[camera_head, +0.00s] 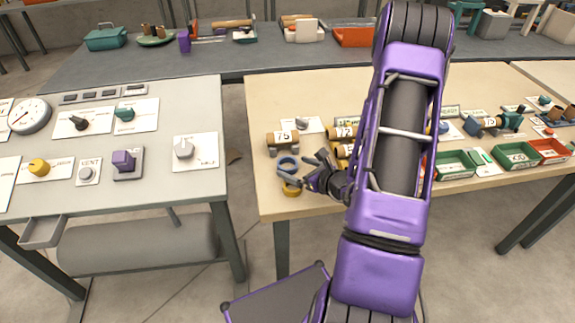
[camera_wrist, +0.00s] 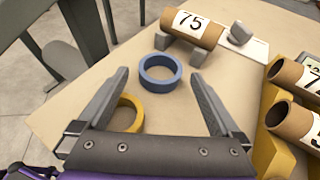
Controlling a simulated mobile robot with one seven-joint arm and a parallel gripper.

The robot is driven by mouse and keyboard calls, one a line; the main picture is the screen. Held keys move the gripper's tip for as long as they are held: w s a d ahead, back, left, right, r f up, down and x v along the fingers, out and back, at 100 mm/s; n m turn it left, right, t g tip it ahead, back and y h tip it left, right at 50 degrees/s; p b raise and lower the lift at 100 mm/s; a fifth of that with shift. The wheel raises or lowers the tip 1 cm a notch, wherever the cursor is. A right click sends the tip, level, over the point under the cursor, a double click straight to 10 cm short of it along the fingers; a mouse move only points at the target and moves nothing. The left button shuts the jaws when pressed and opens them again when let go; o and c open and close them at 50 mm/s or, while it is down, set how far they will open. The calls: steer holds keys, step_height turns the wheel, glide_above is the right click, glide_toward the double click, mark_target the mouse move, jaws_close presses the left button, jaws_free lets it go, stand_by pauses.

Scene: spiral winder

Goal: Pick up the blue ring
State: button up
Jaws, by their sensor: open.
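The blue ring (camera_wrist: 160,85) lies flat on the wooden table, ahead of and between my fingers in the wrist view. In the head view the blue ring (camera_head: 288,161) shows near the table's left edge. My gripper (camera_wrist: 158,92) is open and empty, its two fingers spread wide on either side of the ring's place. In the head view my gripper (camera_head: 287,175) is just in front of the ring. I cannot tell its exact height above the table.
A yellow ring (camera_wrist: 128,112) lies by the left finger, partly hidden. A cardboard tube marked 75 (camera_wrist: 192,27) rests on grey supports behind the blue ring. The table's left edge (camera_wrist: 75,100) is close.

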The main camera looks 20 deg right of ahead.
mark_target(285, 159)
steer(key=shift+x, duration=1.3)
steer(key=c, duration=1.4)
